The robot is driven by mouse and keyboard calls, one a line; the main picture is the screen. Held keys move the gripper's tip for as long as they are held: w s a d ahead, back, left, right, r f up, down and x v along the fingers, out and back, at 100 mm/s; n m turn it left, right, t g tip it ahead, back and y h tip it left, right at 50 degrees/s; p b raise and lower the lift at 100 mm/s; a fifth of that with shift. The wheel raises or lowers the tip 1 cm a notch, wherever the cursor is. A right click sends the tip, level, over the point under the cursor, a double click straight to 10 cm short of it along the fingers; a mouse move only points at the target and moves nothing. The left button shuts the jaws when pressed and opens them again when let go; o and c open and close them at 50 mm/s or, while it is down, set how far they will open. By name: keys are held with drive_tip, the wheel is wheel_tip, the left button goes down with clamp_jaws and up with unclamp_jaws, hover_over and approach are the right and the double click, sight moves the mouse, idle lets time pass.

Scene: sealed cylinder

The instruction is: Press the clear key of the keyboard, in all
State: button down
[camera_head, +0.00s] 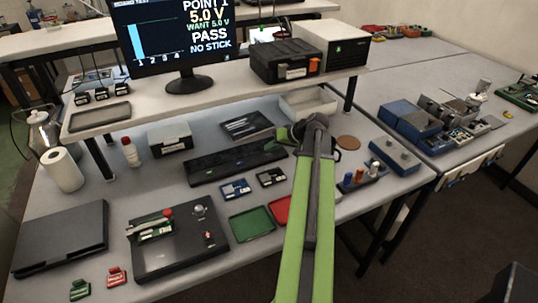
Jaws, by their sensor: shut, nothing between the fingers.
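A long black keyboard (228,165) lies on the bench below the raised shelf, slanting up to the right. Its keys are too small and dark to tell apart, so I cannot pick out the clear key. My green and dark grey arm reaches in from the bottom. My gripper (285,137) is at the keyboard's right end, pointing left, and is shut and empty. I cannot tell whether it touches the keyboard or is above it. The monitor (175,35) on the shelf reads "POINT 1", "5.0 V", "PASS" and "NO STICK".
Small blue (235,188) and black (271,178) modules lie in front of the keyboard. Green (251,223) and red (280,212) trays are nearer. A black fixture (178,240) stands front left. The shelf (215,93) overhangs behind the keyboard.

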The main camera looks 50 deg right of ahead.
sight(270, 155)
drive_tip(key=shift+f+b, duration=0.4)
drive_tip(key=shift+f+b, duration=0.4)
idle(0.6)
drive_tip(key=shift+r, duration=0.15)
drive_tip(key=shift+r+p, duration=0.65)
drive_tip(key=shift+p, duration=0.15)
wheel_tip(270, 155, up, 5)
drive_tip(key=p, duration=0.5)
drive_tip(key=shift+r, duration=0.1)
idle(0.6)
